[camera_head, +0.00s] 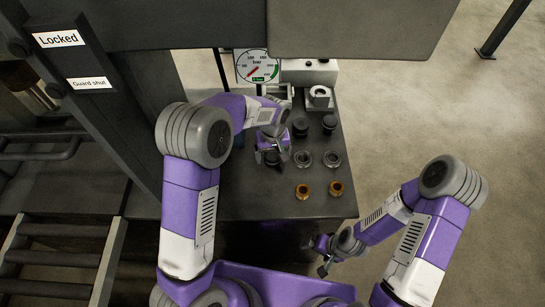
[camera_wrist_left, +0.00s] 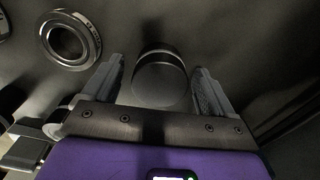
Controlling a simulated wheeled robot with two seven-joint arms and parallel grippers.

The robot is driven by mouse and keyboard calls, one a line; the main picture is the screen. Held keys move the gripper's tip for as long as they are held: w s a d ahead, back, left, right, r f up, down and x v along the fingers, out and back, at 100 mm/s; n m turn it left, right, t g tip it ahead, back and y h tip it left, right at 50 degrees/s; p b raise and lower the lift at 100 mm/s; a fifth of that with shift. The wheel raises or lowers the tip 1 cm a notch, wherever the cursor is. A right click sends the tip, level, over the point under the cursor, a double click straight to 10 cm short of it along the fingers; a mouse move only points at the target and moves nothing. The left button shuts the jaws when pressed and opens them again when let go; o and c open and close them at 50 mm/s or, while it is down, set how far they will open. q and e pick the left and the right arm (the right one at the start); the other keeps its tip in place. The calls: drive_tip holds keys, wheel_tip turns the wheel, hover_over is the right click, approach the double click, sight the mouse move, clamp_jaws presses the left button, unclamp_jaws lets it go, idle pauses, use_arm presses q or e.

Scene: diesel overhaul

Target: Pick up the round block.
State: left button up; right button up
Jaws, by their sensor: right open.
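A dark round block (camera_wrist_left: 160,80) with a smooth end stands between the two fingers of my left gripper (camera_wrist_left: 158,82) in the left wrist view. A gap shows on each side of it, so the left gripper is open around it and not clamped. In the head view my left gripper (camera_head: 270,156) points down at the dark bench, left of the rows of parts, and largely hides the block. My right gripper (camera_head: 319,256) is open and empty, low in front of the bench's near edge.
On the bench (camera_head: 270,205) are two black round parts (camera_head: 329,124), two metal rings (camera_head: 332,158) and two brass pieces (camera_head: 336,188). A grey fixture (camera_head: 319,97) and a gauge (camera_head: 257,66) stand at the back. A dark frame with a "Locked" sign (camera_head: 58,39) rises at left.

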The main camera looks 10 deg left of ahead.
use_arm(q)
drive_tip(key=c, duration=0.9)
drive_tip(key=shift+r, duration=0.15)
drive_tip(key=shift+c, duration=0.6)
